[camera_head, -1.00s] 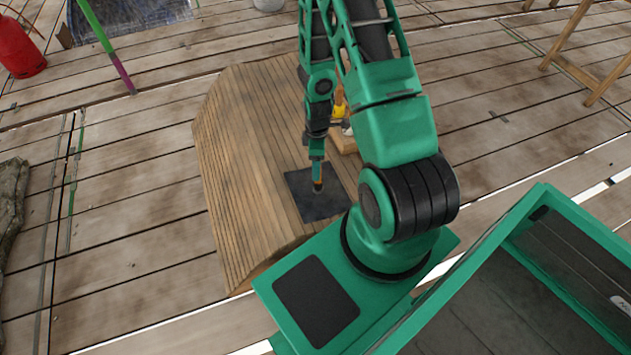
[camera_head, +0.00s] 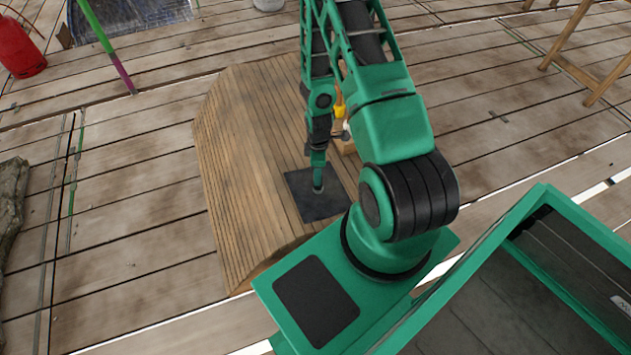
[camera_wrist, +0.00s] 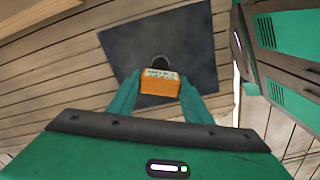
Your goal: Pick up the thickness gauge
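The thickness gauge (camera_wrist: 159,87) is a small orange box with a pale, lettered face at its far end. In the wrist view it sits between the two green fingers of my gripper (camera_wrist: 160,80), one close along each side. I cannot tell whether the fingers press on it. A dark round piece (camera_wrist: 160,62) shows just beyond the gauge, over a dark square mat (camera_wrist: 198,42). In the head view my gripper (camera_head: 318,181) points down over the same mat (camera_head: 310,208), and the gauge is hidden behind it.
The mat lies on a slatted wooden surface (camera_head: 240,170). Behind my arm are a yellow object (camera_head: 339,108) and a wooden block (camera_head: 347,147). A green and purple pole (camera_head: 108,50) and a red cylinder (camera_head: 18,50) stand at the upper left. Open planks lie left.

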